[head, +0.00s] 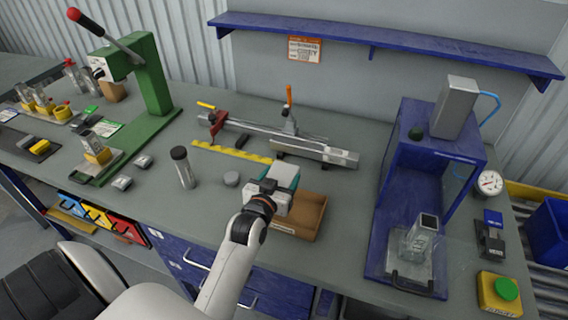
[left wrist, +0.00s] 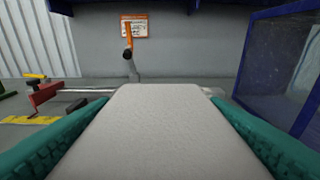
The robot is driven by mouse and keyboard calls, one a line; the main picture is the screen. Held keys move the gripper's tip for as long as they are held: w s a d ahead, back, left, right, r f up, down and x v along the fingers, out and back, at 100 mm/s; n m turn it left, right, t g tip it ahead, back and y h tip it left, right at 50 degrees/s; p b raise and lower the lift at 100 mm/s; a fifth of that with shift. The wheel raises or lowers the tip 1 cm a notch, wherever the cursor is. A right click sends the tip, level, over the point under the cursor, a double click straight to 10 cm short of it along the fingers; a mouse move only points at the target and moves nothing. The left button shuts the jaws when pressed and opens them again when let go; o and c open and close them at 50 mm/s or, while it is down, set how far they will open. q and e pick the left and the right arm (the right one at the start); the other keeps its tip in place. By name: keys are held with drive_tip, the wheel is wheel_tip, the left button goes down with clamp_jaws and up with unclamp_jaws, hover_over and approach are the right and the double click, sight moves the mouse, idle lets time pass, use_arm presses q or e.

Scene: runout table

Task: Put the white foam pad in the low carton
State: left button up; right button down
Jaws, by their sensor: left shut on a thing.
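The white foam pad (left wrist: 160,135) fills the middle of the left wrist view, held between the teal fingers of my left gripper (head: 285,178). The low carton (head: 312,212) is an open brown box on the bench, just below and right of the gripper. The gripper is over the carton's back left part; whether the pad touches the carton cannot be told. My right gripper is not in view.
A blue press frame (head: 440,150) stands right of the carton. Behind the carton lie a metal clamp rail (head: 315,152) and a yellow strip (head: 232,152). A green lever press (head: 148,75) is farther left.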

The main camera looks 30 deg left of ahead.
use_arm(q)
drive_tip(key=shift+s, duration=0.15)
drive_tip(key=shift+s+r, duration=0.1)
drive_tip(key=shift+r, duration=0.05)
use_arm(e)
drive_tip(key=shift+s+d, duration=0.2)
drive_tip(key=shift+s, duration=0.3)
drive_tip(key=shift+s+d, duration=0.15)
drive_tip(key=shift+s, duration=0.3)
use_arm(q)
drive_tip(key=shift+p, duration=0.3)
wheel_tip(320, 180, down, 5)
drive_tip(key=b, duration=0.3)
drive_tip(key=shift+f+b, duration=0.4)
drive_tip(key=shift+f, duration=0.7)
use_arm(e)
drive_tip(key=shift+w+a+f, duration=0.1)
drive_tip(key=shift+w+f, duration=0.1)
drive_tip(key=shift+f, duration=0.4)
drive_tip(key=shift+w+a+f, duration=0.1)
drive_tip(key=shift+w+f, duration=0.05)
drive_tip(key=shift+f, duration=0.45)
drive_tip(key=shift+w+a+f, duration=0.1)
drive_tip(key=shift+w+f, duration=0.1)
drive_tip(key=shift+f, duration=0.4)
use_arm(q)
drive_tip(key=o, duration=1)
